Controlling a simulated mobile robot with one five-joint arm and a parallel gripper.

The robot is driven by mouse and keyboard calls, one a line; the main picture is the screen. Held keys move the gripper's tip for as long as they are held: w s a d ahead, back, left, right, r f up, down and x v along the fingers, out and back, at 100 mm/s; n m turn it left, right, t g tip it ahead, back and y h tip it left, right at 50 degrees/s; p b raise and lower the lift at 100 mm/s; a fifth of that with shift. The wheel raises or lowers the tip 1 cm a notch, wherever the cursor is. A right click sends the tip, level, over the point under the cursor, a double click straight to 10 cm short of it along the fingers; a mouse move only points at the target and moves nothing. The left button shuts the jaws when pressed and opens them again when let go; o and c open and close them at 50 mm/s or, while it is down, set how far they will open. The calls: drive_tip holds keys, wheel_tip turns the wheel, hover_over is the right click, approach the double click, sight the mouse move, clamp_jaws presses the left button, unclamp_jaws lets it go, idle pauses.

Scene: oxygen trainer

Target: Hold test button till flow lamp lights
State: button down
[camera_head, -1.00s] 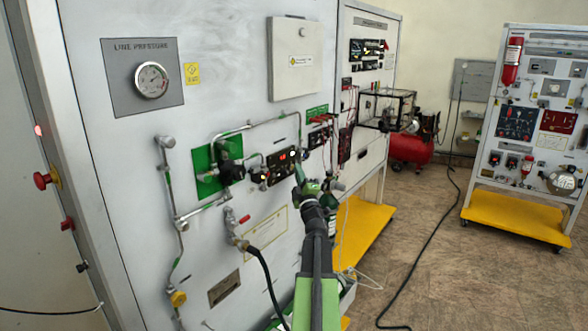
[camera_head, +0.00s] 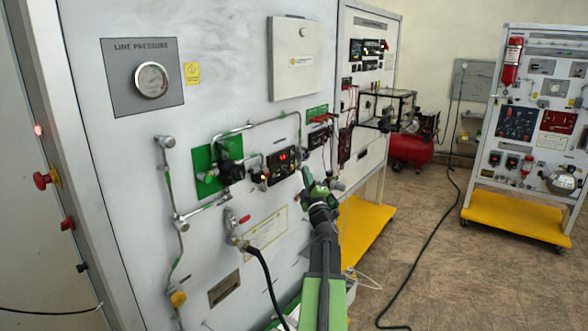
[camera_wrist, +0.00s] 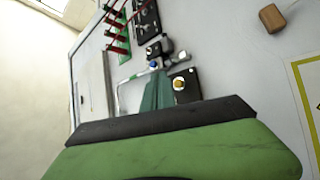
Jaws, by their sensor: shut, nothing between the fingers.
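A black control module (camera_head: 283,163) with lit red digits is on the white panel in the head view. My gripper (camera_head: 306,172) is just right of its lower right edge, shut and empty, and partly hides the fittings behind it. In the wrist view, my green fingers (camera_wrist: 158,88) point at the panel beside a small black plate with a round yellow button (camera_wrist: 179,84). I cannot tell whether they touch the panel. I cannot clearly identify the test button or flow lamp; no lamp label is readable.
Metal pipes, a black valve on a green plate (camera_head: 207,183) and a red-handled valve (camera_head: 244,219) stick out left of my gripper. A black hose (camera_head: 266,275) hangs below. A yellow base shelf (camera_head: 365,232) stands to the right, with open floor beyond.

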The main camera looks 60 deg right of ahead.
drive_tip(key=s, duration=0.3)
drive_tip(key=shift+s, duration=0.15)
idle(0.5)
